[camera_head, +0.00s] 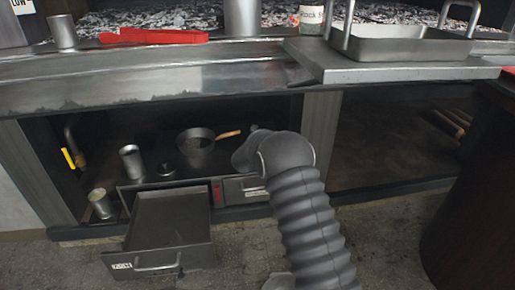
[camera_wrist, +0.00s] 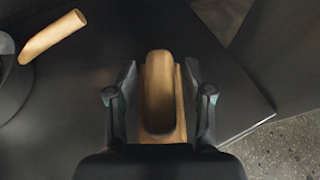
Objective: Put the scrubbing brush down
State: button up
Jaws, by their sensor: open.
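The scrubbing brush (camera_wrist: 160,98) shows as a long wooden body in the wrist view, over a dark shelf surface (camera_wrist: 120,25). My gripper (camera_wrist: 159,80) is open, with one finger on each side of the brush. Narrow gaps seem to show beside the wood, but I cannot tell whether either finger touches it. The brush's underside and bristles are hidden. In the camera_head view my arm covers the gripper and the brush, inside the opening under the grill counter.
A pan (camera_head: 196,143) with a wooden handle (camera_wrist: 52,36) stands left of my gripper. Metal cups (camera_head: 132,161) stand farther left. An open drawer (camera_head: 168,258) juts out below the shelf. The counter edge (camera_head: 150,88) runs overhead.

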jog(key=shift+r+p, duration=0.25)
jog(key=shift+p, duration=0.05)
jog(key=v, duration=1.2)
jog(key=s+d+r+m+g+h, duration=0.1)
jog(key=s+d+r+m+h, duration=0.1)
jog(key=s+d+r+m, duration=0.4)
jog(key=s+d+r+m+g+h, duration=0.1)
jog(key=s+d+r+m+h, duration=0.1)
jog(key=d+r+m, duration=0.4)
jog(key=s+d+r+m+g, duration=0.4)
jog(key=s+d+m, duration=0.3)
jog(key=s+d, duration=0.5)
jog(key=s+a+m+y, duration=0.2)
jog(key=s+m, duration=0.5)
jog(key=s, duration=0.7)
jog(key=s+a+m+g+y, duration=0.1)
jog(key=s+m+y, duration=0.3)
jog(key=s, duration=1)
jog(key=m, duration=0.3)
jog(key=shift+s+a+f+m+g+y, duration=0.15)
jog(key=shift+a+m+g+y, duration=0.15)
jog(key=shift+a+m, duration=0.1)
